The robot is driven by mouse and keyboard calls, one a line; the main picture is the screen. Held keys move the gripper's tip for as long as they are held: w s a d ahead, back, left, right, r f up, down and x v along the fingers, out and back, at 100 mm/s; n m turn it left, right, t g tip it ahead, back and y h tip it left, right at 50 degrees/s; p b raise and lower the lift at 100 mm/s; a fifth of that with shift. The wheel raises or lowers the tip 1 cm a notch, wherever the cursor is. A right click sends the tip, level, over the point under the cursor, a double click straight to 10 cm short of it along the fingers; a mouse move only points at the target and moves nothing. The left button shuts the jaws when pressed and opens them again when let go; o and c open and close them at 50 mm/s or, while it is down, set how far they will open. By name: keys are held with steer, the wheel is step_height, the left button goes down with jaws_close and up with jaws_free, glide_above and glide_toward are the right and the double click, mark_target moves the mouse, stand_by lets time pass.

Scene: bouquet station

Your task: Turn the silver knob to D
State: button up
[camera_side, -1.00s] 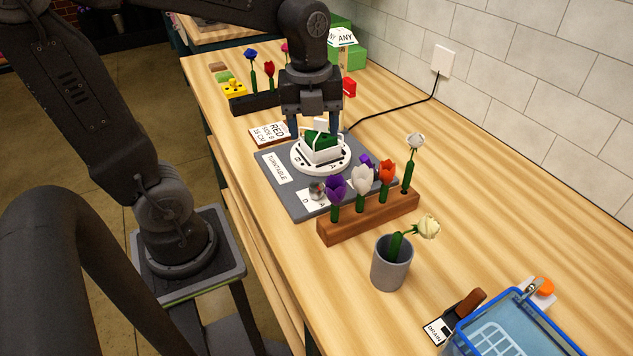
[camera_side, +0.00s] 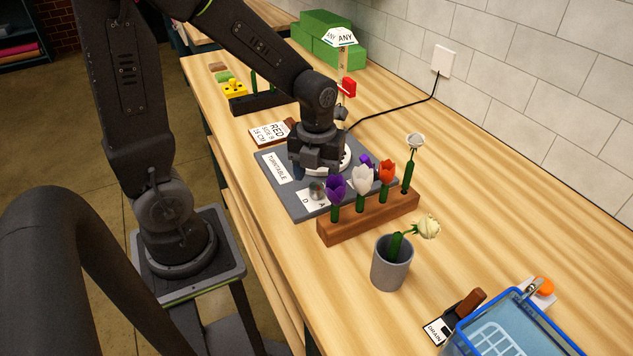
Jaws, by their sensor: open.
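The silver knob (camera_side: 317,190) stands on a white label (camera_side: 310,202) at the front corner of the grey turntable base (camera_side: 287,201). The letters D and A show on the label; the knob's pointer is too small to read. My gripper (camera_side: 316,177) is open, pointing down just above and behind the knob. From this view I cannot tell whether the fingers touch it. The gripper and wrist hide most of the white turntable disc (camera_side: 346,160) and what stood on it.
A wooden rack (camera_side: 370,217) with purple, white and orange tulips and a white rose stands close right of the knob. A grey cup (camera_side: 391,265) holds a cream rose. A blue basket (camera_side: 510,325) is at front right. A black cable crosses the table behind.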

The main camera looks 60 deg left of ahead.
mark_target(316, 189)
steer(key=shift+f, duration=1.4)
steer(key=c, duration=0.9)
